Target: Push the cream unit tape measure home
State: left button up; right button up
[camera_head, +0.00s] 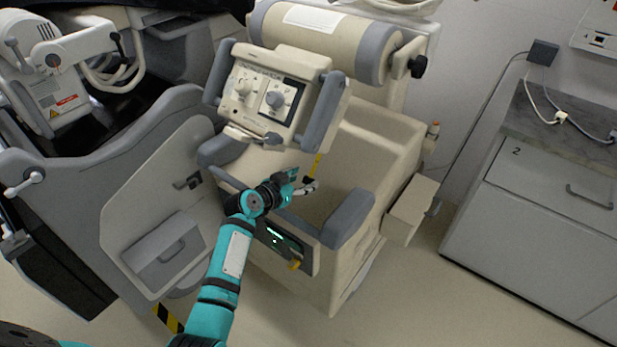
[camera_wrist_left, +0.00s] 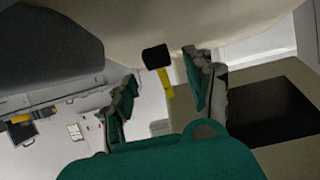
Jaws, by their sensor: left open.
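The cream unit (camera_head: 375,145) stands in the middle of the head view, with an open, basin-like body under its control panel. A thin yellow strip (camera_head: 317,162) with a dark end, seemingly the tape measure, shows inside that opening. In the left wrist view the yellow tape (camera_wrist_left: 166,84) has a black block (camera_wrist_left: 156,57) at one end, against a cream surface. My left gripper (camera_head: 309,188) reaches over the front edge into the opening, close to the dark end. In the left wrist view its open fingers (camera_wrist_left: 164,92) stand either side of the tape, with visible gaps. My right gripper is out of view.
Grey pads (camera_head: 347,217) edge the unit's opening. The control panel (camera_head: 268,98) overhangs it. A small green-lit display (camera_head: 277,238) is on the front.

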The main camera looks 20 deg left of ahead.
aim_at(308, 177)
pick_arm(q)
jog(key=shift+x, duration=1.8)
jog(key=shift+c, duration=0.3)
jog(key=shift+f, duration=0.1)
grip_shut()
